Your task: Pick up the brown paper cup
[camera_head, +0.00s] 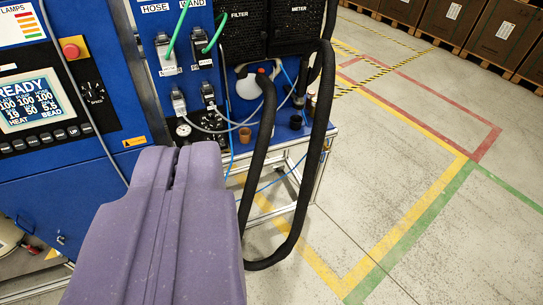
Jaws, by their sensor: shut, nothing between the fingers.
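A small brown cup (245,135) stands upright on the blue shelf of the machine, just right of the round gauges. A black hose hangs close to its right side. My gripper (172,168) is the large purple shape in the lower left foreground. Its fingers are shut, with only a thin slit between them, and hold nothing. The tips point toward the machine, left of the cup and nearer to the camera, apart from it.
A thick black hose (262,150) loops down in front of the shelf. A white jug (248,82), a dark cup (296,122) and small bottles (310,103) stand near the cup. A blue control cabinet (50,110) is at left. Open floor (400,180) lies right.

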